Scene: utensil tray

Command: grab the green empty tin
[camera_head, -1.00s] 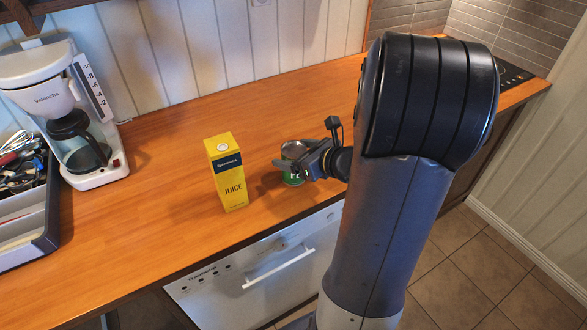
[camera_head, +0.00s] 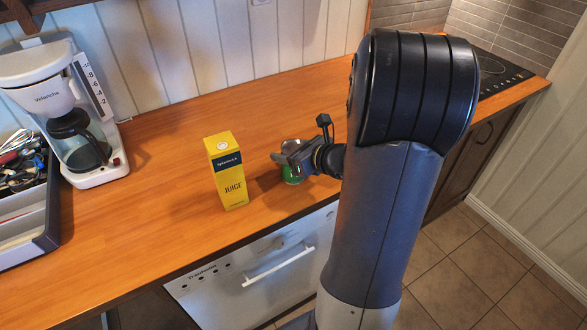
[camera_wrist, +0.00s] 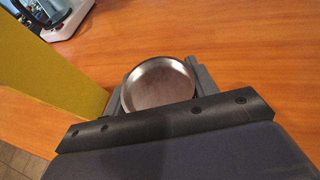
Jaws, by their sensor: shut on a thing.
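The green tin (camera_head: 292,176) stands on the wooden counter, just right of the juice carton. My gripper (camera_head: 291,160) reaches in from the right and is shut on it, hiding much of its upper part. In the wrist view the tin's round, bare metal top (camera_wrist: 158,84) shows between my two fingers (camera_wrist: 158,90), one on each side. The green side of the tin is hidden in that view.
A yellow juice carton (camera_head: 228,172) stands close to the left of the tin; it fills the left of the wrist view (camera_wrist: 50,70). A coffee maker (camera_head: 45,92) and a grey utensil tray (camera_head: 50,215) are at far left. The counter (camera_head: 150,190) between is clear. A cooktop (camera_head: 497,72) is at back right.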

